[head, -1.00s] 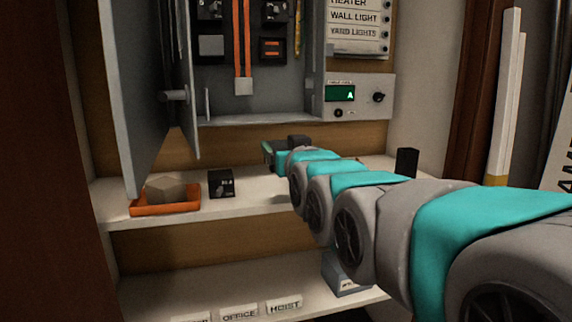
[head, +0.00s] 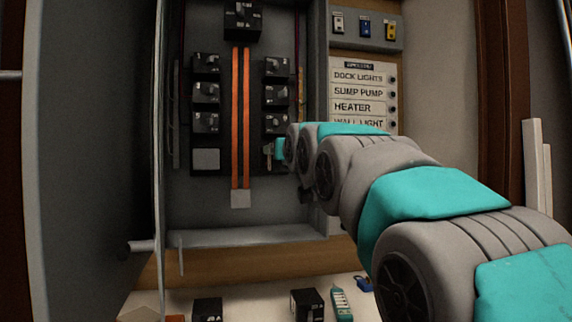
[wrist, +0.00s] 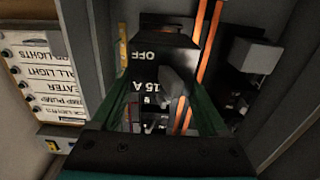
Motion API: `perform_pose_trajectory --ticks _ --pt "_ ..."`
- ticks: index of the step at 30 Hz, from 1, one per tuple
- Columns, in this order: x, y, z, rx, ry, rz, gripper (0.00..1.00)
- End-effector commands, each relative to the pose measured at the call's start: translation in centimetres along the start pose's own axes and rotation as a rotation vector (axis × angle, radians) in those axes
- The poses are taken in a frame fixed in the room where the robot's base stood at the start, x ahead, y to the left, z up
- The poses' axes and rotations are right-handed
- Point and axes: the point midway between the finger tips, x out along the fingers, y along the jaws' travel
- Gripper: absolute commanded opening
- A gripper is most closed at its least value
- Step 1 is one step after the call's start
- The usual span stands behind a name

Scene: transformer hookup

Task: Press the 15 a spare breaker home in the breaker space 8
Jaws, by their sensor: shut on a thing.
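The 15 A spare breaker (wrist: 152,68) is black, marked OFF and 15 A, with a grey toggle. My gripper (wrist: 160,98) is shut on it, one green finger along each side. In the head view my gripper (head: 278,149) is at the lowest position of the right breaker column, below three black breakers (head: 276,95). The arm hides most of that position and the breaker. I cannot tell whether the breaker's back touches the panel or how deep it sits.
Orange bus bars (head: 240,115) run just left of the gripper. A grey blank plate (head: 206,159) fills the left column's bottom. The label board (head: 360,95) is on the right, the open door (head: 85,160) on the left. The shelf below holds two black blocks (head: 307,304) and a green tool (head: 341,304).

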Motion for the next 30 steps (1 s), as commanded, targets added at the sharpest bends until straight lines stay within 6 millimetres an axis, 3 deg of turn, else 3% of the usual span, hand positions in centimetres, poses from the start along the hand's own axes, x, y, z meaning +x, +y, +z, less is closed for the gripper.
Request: perform_pose_trajectory --ticks 16,30 --pt "0.0 0.0 -0.3 0.0 0.004 0.0 0.17" --pt "3.5 0.0 -0.2 0.0 0.0 0.001 0.17"
